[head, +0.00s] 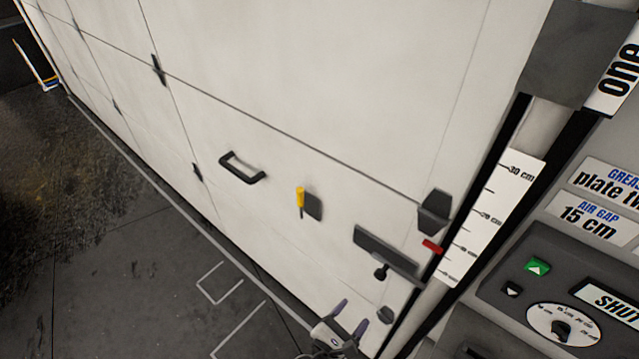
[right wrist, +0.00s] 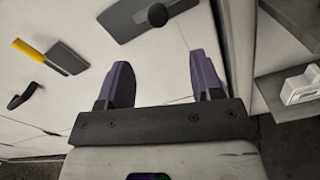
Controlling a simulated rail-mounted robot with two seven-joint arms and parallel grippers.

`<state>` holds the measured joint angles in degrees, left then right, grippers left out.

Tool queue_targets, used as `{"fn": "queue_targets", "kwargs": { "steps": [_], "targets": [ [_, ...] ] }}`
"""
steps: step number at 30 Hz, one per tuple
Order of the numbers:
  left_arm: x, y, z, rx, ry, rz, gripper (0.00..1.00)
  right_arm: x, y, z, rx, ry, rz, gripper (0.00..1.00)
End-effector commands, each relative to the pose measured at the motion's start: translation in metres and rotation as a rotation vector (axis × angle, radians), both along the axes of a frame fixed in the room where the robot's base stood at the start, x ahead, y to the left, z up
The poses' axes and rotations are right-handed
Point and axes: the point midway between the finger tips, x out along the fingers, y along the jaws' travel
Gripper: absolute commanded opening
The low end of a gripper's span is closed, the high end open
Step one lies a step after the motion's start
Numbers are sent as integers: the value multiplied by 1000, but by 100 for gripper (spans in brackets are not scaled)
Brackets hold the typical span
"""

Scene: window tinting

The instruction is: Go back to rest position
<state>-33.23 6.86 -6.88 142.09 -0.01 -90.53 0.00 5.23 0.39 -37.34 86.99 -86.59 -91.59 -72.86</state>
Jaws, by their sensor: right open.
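My right gripper (head: 350,322) is low in the head view, near the bottom edge, in front of the lower part of a large white panelled door (head: 330,80). In the right wrist view its two purple fingers (right wrist: 160,85) stand wide apart with nothing between them. The gripper is apart from the grey plate with a round knob (head: 385,252) on the door; that plate also shows beyond the fingers in the right wrist view (right wrist: 135,15). My left gripper is not in the head view.
The door carries a black handle (head: 242,168), a yellow-handled scraper (head: 300,200) and a red piece (head: 432,246). A centimetre scale (head: 492,220) and a control panel with a green button (head: 537,266) and dial stand at right. Dark floor (head: 130,270) at left is open.

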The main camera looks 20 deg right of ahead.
Motion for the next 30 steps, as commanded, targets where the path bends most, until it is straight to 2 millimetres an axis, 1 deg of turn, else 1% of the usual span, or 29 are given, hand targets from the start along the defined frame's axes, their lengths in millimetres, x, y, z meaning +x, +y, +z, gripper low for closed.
{"fn": "queue_targets", "kwargs": {
  "steps": [5,8,11,14,15,17,18,20,22,24,26,27,29,30],
  "targets": [
    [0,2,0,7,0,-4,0,0,0,0,15,-20,0,60],
    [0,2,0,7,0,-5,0,0,0,0,66,-92,0,60],
    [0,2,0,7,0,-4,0,0,0,-3,175,-213,0,60],
    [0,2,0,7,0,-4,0,1,2,-18,403,-322,-26,60],
    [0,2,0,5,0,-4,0,1,6,-21,533,-372,-47,60],
    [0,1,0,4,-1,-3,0,2,11,-22,739,-447,-96,60],
    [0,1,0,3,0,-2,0,3,13,-20,871,-493,-138,60],
    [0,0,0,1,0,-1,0,5,17,-15,1069,-560,-208,60],
    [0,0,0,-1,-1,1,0,7,20,-3,1295,-630,-299,60],
    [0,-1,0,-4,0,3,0,4,21,9,1507,-678,-397,60],
    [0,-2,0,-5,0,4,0,-5,21,17,1669,-696,-483,60],
    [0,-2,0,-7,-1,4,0,-13,19,22,1767,-699,-539,60],
    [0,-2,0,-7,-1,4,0,-27,16,31,1895,-691,-611,60],
    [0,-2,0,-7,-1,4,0,-39,13,36,1967,-677,-652,60]
  ]
}}
